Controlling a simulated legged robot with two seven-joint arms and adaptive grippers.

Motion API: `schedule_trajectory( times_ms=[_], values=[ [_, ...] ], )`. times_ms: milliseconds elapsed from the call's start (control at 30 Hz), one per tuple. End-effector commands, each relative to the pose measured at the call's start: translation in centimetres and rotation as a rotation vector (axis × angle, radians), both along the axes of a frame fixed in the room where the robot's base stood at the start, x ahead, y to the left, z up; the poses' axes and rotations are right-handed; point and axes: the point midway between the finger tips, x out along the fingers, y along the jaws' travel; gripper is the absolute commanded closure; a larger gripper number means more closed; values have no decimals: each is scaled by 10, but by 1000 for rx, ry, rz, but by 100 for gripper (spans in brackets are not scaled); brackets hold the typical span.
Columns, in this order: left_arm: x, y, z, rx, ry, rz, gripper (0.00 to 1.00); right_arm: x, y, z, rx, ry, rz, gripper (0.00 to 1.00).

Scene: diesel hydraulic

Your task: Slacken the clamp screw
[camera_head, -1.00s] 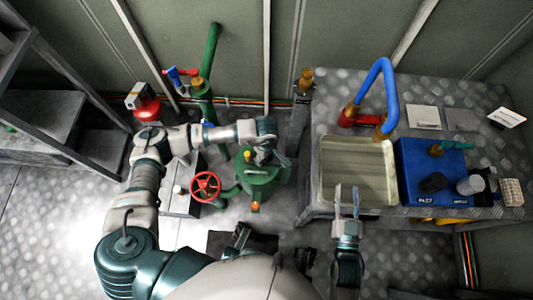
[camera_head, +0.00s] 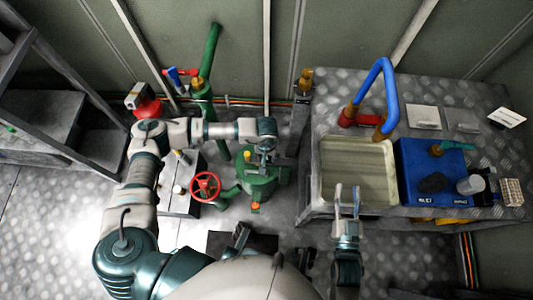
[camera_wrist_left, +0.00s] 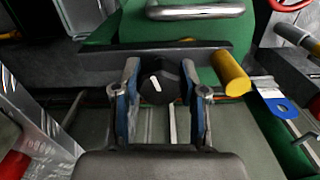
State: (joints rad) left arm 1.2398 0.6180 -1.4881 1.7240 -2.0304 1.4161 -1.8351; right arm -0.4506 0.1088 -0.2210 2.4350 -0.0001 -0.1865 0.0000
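A black knob (camera_wrist_left: 156,86) with a white pointer mark, which looks like the clamp screw, sits between the fingers of my left gripper (camera_wrist_left: 162,98) in the left wrist view. The fingers are apart, one on each side of it; I cannot tell whether either touches it. In the head view my left gripper (camera_head: 264,152) points down over the green housing (camera_head: 262,182) and hides the knob. A yellow cylinder (camera_wrist_left: 231,73) stands just right of the knob. My right gripper (camera_head: 347,200) is open and empty in front of the metal tray.
A red handwheel (camera_head: 206,186) and green pipe (camera_head: 209,60) stand left of the housing. On the right, a bench holds a metal tray (camera_head: 328,150), a blue hose (camera_head: 375,85) and a blue box (camera_head: 430,190). A chrome handle (camera_wrist_left: 195,12) is beyond the knob.

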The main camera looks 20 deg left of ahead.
Motion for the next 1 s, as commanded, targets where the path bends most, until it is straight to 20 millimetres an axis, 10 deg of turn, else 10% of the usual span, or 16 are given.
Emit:
schedule_trajectory(
  times_ms=[733, 767, 800, 1000],
  values=[
    [-1, 0, -1, 3, 2, 1253, 92, 0, 0, 0, 0, 0, 0, 60],
    [-1, 0, -1, 3, 2, 1263, 53, 0, 0, 0, 0, 0, 0, 60],
    [-1, 1, -1, 3, 1, 1257, 43, 0, 0, 0, 0, 0, 0, 60],
    [0, 0, 0, 2, 1, 1253, 29, 0, 0, 0, 0, 0, 0, 60]
  ],
)
